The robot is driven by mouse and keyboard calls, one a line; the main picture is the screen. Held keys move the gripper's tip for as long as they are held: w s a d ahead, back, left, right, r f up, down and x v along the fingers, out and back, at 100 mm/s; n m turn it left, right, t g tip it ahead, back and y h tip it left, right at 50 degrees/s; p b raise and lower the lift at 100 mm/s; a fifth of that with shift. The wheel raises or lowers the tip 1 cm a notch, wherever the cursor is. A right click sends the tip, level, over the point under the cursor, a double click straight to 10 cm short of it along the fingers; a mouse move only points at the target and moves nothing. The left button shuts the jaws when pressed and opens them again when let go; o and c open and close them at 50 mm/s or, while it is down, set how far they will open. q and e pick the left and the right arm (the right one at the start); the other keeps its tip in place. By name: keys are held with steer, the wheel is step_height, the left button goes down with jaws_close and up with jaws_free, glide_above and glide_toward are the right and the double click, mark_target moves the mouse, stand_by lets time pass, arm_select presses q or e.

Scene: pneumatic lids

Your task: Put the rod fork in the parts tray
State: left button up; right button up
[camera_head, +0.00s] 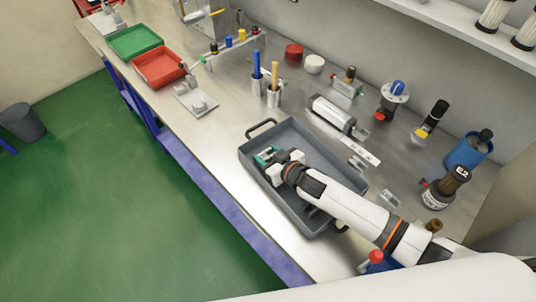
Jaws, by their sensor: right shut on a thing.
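The parts tray (301,228) is a dark grey, shallow tray with a handle at each end, at the front of the steel bench. My right gripper (265,157) reaches in from the lower right, over the tray's far left part. Its teal-tipped jaws are shut on the rod fork, which is small and mostly hidden by the fingers. I cannot tell whether the fork touches the tray floor. My left gripper is not in view.
A red tray (158,68) and a green tray (135,41) are at the far left. The bench's front edge is close to the tray.

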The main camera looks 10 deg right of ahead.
steer(key=o, duration=1)
steer(key=b+v, duration=0.1)
steer(key=v, duration=0.6)
steer(key=shift+s+d+r, duration=0.15)
steer(key=shift+s+r, duration=0.05)
steer(key=shift+s, duration=0.05)
